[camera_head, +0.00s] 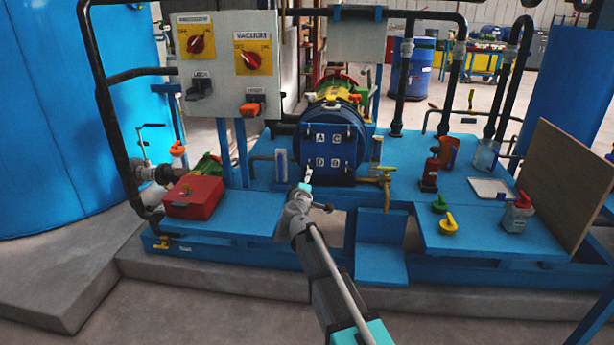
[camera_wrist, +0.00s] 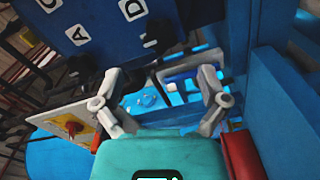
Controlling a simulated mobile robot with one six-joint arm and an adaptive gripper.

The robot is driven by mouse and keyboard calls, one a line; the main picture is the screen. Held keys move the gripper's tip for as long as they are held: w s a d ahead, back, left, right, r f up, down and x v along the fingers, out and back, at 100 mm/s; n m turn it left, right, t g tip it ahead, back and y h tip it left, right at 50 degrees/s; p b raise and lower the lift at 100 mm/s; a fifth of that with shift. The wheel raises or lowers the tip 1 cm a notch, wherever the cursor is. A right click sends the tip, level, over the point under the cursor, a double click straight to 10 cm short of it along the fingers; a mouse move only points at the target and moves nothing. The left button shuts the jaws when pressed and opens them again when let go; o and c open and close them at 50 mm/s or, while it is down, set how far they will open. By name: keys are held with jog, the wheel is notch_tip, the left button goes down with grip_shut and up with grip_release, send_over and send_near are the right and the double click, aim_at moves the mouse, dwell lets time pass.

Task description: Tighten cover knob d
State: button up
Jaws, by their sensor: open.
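The round blue cover (camera_head: 327,148) of the autoclave carries white letter plates, with A and C on top and a D plate (camera_head: 320,162) at lower left. In the wrist view the D plate (camera_wrist: 133,9) is at the top, and a dark knob (camera_wrist: 157,36) is beside it. My gripper (camera_head: 307,176) is just below and in front of the cover's lower left. In the wrist view my gripper (camera_wrist: 160,76) has its two grey fingers spread, with nothing held between them. The dark knob is beyond the fingertips, apart from them. How tight it is cannot be told.
A grey control box (camera_head: 225,62) with red and black switches stands left of the cover. A red box (camera_head: 194,196) sits on the blue platform. A brass valve (camera_head: 382,176) is right of the cover.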

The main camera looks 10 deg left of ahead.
jog(key=shift+s, duration=2.15)
jog(key=s+d+f+m+g+h, duration=0.2)
jog(key=s+d+f+m+g, duration=0.15)
jog(key=d, duration=0.45)
jog(key=s+d+f+m+g+h, duration=0.2)
jog(key=s+d+f+m+g, duration=0.15)
jog(key=d, duration=0.35)
jog(key=s+d+f+m+g+h, duration=0.2)
jog(key=s+d+f+m, duration=0.15)
jog(key=d, duration=0.45)
jog(key=s+d+f+m+g+y+p, duration=0.1)
jog(key=s+d+f+m+g+y, duration=0.25)
jog(key=s, duration=0.65)
jog(key=s+f+g+y, duration=0.35)
jog(key=s+g, duration=0.25)
jog(key=s, duration=0.3)
notch_tip(320, 180, up, 36)
jog(key=p, duration=3.6)
jog(key=shift+r, duration=0.2)
jog(key=shift+t, duration=0.25)
